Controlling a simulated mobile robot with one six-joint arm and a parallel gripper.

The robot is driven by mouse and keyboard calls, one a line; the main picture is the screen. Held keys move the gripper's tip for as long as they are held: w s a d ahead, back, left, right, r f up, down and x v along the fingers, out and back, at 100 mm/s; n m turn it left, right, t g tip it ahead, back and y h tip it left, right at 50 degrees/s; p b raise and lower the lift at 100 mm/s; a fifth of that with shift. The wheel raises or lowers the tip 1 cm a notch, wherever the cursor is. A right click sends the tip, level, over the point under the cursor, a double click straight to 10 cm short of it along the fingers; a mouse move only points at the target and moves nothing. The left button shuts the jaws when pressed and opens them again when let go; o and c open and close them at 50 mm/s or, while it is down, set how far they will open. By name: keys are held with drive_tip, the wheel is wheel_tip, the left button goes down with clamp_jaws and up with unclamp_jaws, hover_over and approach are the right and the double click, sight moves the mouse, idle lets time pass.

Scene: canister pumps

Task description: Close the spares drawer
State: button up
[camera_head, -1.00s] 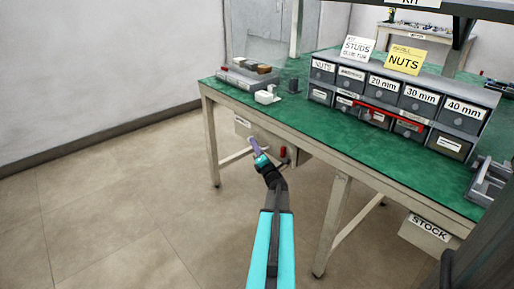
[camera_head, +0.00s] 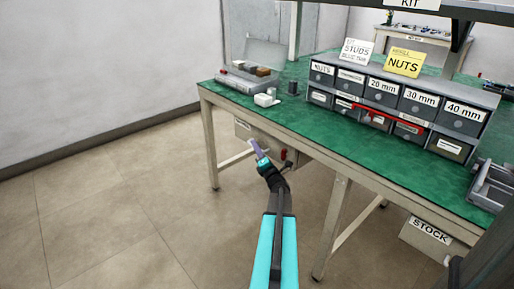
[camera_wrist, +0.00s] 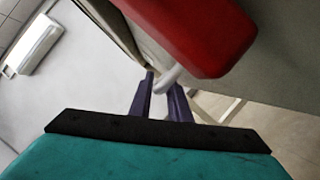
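The spares drawer appears to be the pale box (camera_head: 243,130) under the left end of the green-topped bench; its label is too small to read. How far it stands out is hard to tell. My gripper (camera_head: 257,148) is low in front of the bench, just right of and below this box. In the wrist view my gripper's two purple fingers (camera_wrist: 162,95) stand apart. A pale rod end (camera_wrist: 172,78) shows at the fingertips; contact cannot be told.
A red part (camera_wrist: 195,35) is close to my fingers; a small red part also hangs under the bench (camera_head: 283,155). A bench leg (camera_head: 332,225) and a STOCK drawer (camera_head: 427,230) are to the right. The floor (camera_head: 110,215) at left is clear.

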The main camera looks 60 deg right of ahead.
drive_tip(key=v, duration=1.3)
drive_tip(key=shift+s+a+p, duration=0.2)
drive_tip(key=shift+s+p, duration=0.05)
drive_tip(key=shift+p, duration=0.05)
drive_tip(key=shift+w+r, duration=0.1)
